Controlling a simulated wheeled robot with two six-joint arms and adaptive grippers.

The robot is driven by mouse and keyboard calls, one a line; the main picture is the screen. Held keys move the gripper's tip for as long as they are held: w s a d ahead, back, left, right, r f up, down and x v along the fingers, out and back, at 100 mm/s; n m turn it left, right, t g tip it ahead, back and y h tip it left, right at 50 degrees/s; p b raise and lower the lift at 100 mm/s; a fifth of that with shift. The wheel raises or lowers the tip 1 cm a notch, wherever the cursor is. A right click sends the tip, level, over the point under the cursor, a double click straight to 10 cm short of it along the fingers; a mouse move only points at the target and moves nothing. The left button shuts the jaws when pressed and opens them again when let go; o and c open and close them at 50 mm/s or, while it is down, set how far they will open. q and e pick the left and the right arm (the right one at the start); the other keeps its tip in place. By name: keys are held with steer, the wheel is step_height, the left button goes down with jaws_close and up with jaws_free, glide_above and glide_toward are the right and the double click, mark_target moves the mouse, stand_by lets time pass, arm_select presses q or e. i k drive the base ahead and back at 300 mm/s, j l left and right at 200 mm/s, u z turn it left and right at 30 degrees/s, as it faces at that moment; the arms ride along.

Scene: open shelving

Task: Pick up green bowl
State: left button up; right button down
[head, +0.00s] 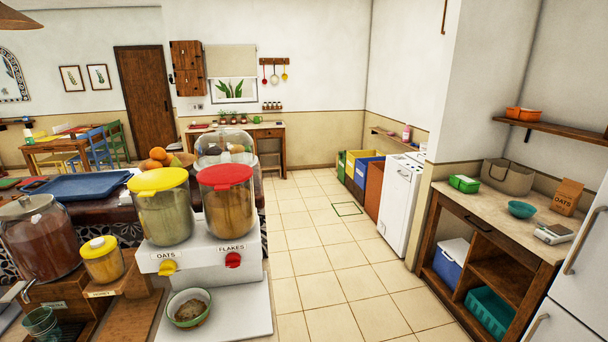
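A bowl with a green rim (189,308) stands in the head view on the white tray below the cereal dispenser, at the bottom left of centre. It holds something brown. A teal-green bowl (521,209) sits on the wooden counter at the right, between the green box and the oats bag. I cannot tell which of the two the task means. Neither of my grippers is in view.
The dispenser (205,262) with yellow-lidded and red-lidded jars stands behind the green-rimmed bowl. The right counter (487,205) also bears a basket (507,178), an oats bag (567,196) and scales (554,234). Tiled floor (340,262) between the counters is clear.

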mark_target(189, 309)
steer(key=j+u, duration=0.2)
steer(key=j, duration=0.2)
steer(key=i+j+u, duration=0.15)
steer(key=j, duration=0.25)
steer(key=j+u, duration=0.2)
steer(key=j, duration=0.25)
steer(key=i+j+u, duration=0.15)
steer(key=j, duration=0.25)
steer(key=i+j+u, duration=0.2)
steer(key=j, duration=0.15)
steer(key=k, duration=0.1)
